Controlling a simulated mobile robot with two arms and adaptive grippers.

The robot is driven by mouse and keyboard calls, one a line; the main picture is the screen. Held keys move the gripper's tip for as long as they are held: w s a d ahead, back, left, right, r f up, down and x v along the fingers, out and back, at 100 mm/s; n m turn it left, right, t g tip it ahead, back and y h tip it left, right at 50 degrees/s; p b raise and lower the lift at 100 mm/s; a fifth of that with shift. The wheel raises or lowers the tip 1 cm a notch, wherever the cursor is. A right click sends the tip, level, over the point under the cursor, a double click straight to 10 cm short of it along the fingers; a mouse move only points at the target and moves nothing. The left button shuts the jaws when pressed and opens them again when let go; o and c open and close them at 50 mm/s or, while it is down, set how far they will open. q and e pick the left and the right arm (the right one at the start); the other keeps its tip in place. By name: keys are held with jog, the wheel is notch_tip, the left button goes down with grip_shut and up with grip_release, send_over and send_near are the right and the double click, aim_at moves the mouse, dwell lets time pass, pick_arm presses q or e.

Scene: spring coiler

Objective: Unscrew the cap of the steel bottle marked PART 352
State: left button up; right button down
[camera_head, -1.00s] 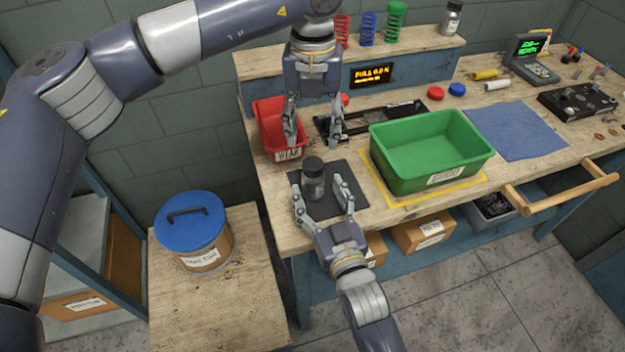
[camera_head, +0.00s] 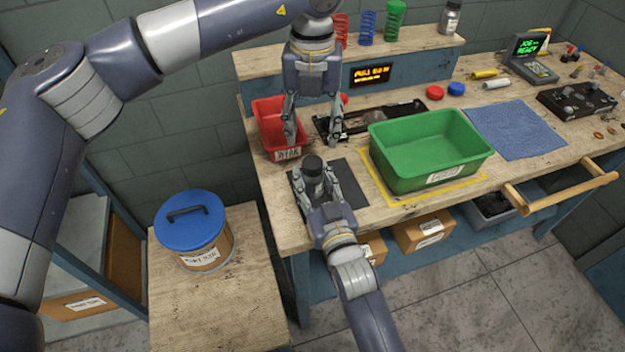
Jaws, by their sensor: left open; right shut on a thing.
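The steel bottle (camera_head: 315,187) stands upright on the dark mat (camera_head: 350,187) near the bench's front left; its dark cap (camera_head: 313,165) is on top. Its label is too small to read and mostly hidden by fingers. My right gripper (camera_head: 313,190) comes from the front and is shut on the bottle's body, one finger on each side. My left gripper (camera_head: 311,140) points down just above and behind the cap, open, its fingers apart and empty. A similar steel bottle (camera_head: 450,18) with a dark cap stands on the back shelf at the right.
A red bin (camera_head: 268,120) stands close behind left of the bottle, beside my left gripper. A green bin (camera_head: 425,150) stands to the right. A black tray (camera_head: 385,120) lies behind. An open drawer (camera_head: 560,190) juts out at the front right.

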aim_at(312, 162)
pick_arm(q)
jog(key=m, duration=4)
jog(key=shift+f, duration=4)
